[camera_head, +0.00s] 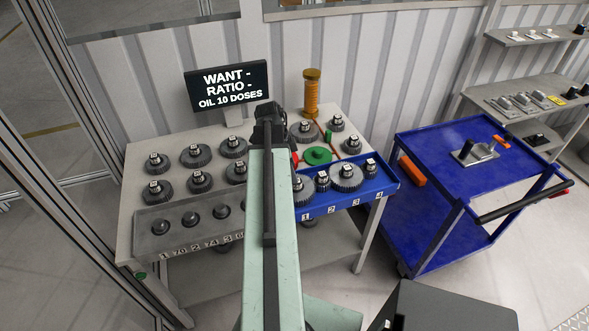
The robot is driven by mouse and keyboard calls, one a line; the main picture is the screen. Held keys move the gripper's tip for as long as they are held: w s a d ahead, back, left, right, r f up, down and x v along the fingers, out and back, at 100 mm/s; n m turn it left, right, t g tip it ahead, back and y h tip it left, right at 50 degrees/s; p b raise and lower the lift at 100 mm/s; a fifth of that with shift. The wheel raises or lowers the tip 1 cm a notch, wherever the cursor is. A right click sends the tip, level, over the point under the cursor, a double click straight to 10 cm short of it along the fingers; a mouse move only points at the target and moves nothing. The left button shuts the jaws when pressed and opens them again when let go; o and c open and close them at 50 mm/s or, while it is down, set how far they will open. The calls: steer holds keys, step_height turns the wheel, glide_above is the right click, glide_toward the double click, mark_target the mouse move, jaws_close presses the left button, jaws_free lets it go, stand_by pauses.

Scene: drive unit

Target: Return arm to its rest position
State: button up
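My arm's pale green link runs up the middle of the head camera view, reaching over the table. My dark gripper (268,112) is at its far end, above the back middle of the table and below the right part of the sign. Its fingers are small and dark here, and I cannot tell whether they are open or shut. I see nothing clearly held in it. The arm hides the middle of the table and part of the blue tray.
The grey table (128,215) carries several gears, a blue tray (385,184) with numbered slots, a green disc (317,156) and an amber column (312,92). A sign (228,85) stands at the back. A blue cart (435,150) stands right; glass panels are left.

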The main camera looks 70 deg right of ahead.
steer(key=shift+p+v, duration=0.4)
steer(key=shift+v, duration=0.75)
steer(key=shift+f, duration=0.1)
steer(key=w+a+f+n+t+h+b, duration=0.15)
steer(key=w+a+n, duration=0.75)
steer(key=w+a, duration=1.8)
steer(key=w+a+f+n+y, duration=0.1)
steer(key=w+a+n, duration=0.2)
steer(key=a+n, duration=0.7)
steer(key=w+a+n+t+y+b, duration=0.1)
steer(key=w+a+n+y, duration=0.1)
steer(key=a+n, duration=0.9)
steer(key=w+a, duration=0.1)
steer(key=a, duration=0.7)
steer(key=shift+a+f, duration=0.15)
steer(key=shift+f, duration=0.2)
